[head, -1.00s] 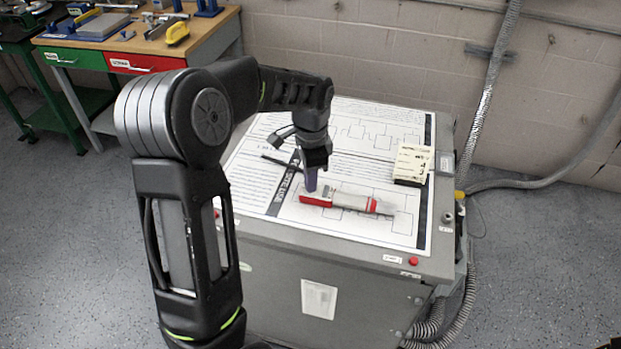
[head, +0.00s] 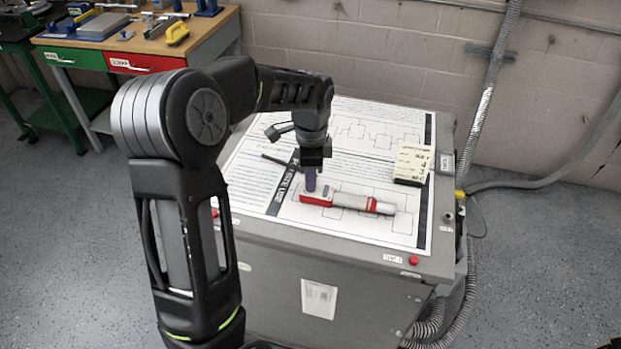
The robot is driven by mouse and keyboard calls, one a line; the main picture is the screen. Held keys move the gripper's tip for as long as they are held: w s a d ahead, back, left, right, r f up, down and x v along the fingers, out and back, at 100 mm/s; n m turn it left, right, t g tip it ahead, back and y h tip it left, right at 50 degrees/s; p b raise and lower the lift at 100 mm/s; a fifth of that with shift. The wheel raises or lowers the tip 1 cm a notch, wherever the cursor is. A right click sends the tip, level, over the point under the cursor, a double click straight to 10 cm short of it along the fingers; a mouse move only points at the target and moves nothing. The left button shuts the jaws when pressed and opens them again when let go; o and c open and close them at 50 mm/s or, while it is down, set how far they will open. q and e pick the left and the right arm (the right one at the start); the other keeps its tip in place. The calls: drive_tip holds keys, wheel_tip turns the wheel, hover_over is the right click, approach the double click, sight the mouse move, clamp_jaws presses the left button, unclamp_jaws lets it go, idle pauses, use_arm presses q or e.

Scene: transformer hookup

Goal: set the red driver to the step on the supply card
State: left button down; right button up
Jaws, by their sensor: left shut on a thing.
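The red driver (head: 362,205), red at its left end with a grey body and a red band, lies on the printed sheet on the cabinet top. My left gripper (head: 312,166) points down over its red left end, shut on a slim purple piece (head: 311,181). The piece stands about upright, its lower end at the driver's red end; I cannot tell whether they touch. The driver's setting is too small to read. A cream card (head: 412,161) with dark printing stands at the right of the sheet; it may be the supply card. My right gripper is not in view.
The printed sheet (head: 384,228) covers most of the grey cabinet top (head: 437,264). A red button (head: 413,260) sits at its front edge. Hoses (head: 482,110) run beside the cabinet on the right. A workbench (head: 140,42) with tools stands at the back left.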

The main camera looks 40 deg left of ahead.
use_arm(q)
drive_tip(key=shift+m, duration=1.8)
drive_tip(key=c, duration=1.6)
unclamp_jaws()
drive_tip(key=shift+o, duration=0.2)
drive_tip(key=shift+r, duration=0.15)
wheel_tip(320, 180, up, 8)
drive_tip(key=shift+s+d+f+b, duration=0.1)
drive_tip(key=shift+f+b, duration=0.1)
drive_tip(key=shift+b, duration=0.25)
